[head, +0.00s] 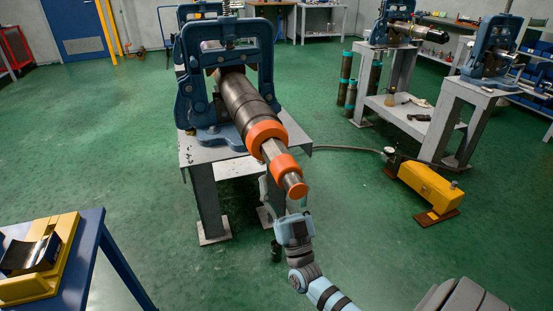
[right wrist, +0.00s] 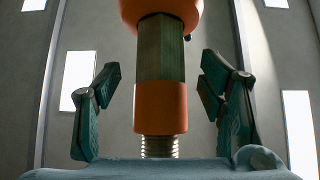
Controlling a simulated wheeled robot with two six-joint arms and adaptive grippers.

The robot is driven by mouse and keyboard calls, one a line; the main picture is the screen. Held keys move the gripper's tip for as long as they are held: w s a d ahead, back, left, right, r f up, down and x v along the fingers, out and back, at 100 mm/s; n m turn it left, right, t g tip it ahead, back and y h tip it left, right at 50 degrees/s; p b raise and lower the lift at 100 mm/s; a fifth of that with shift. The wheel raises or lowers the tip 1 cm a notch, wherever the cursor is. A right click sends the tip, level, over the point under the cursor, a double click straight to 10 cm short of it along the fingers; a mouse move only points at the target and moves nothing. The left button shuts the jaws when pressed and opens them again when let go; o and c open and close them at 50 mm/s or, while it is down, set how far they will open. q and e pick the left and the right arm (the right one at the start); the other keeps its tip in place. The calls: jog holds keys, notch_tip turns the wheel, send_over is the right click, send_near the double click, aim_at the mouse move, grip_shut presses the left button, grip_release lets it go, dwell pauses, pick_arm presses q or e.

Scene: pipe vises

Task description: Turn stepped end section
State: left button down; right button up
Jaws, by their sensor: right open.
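The stepped end section (head: 276,154) sticks out of the near end of a dark pipe (head: 245,98) clamped in a blue vise (head: 190,75). It carries a large orange collar (head: 264,135) and a smaller orange collar (head: 285,166) near its tip. In the right wrist view, a dark flat-sided part (right wrist: 160,50) lies between the collars, and a threaded tip (right wrist: 159,146) shows near the palm. My right gripper (right wrist: 160,75) is open, with one finger on each side of the section and gaps on both sides. My left gripper is out of view.
A grey stand (head: 210,175) bears the vise. A yellow pump unit (head: 428,185) with a hose stands on the floor to the right. A blue table (head: 88,240) with a yellow fixture is at the lower left.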

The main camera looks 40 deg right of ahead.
aim_at(271, 139)
jog(key=x, duration=0.5)
jog(key=shift+w+d+r, duration=0.1)
jog(key=shift+w, duration=0.15)
jog(key=shift+w+d+r, duration=0.1)
jog(key=shift+w+r, duration=0.1)
jog(key=shift+c, duration=0.4)
jog(key=c, duration=1.1)
jog(key=shift+n+y, duration=0.7)
jog(key=shift+n, duration=0.1)
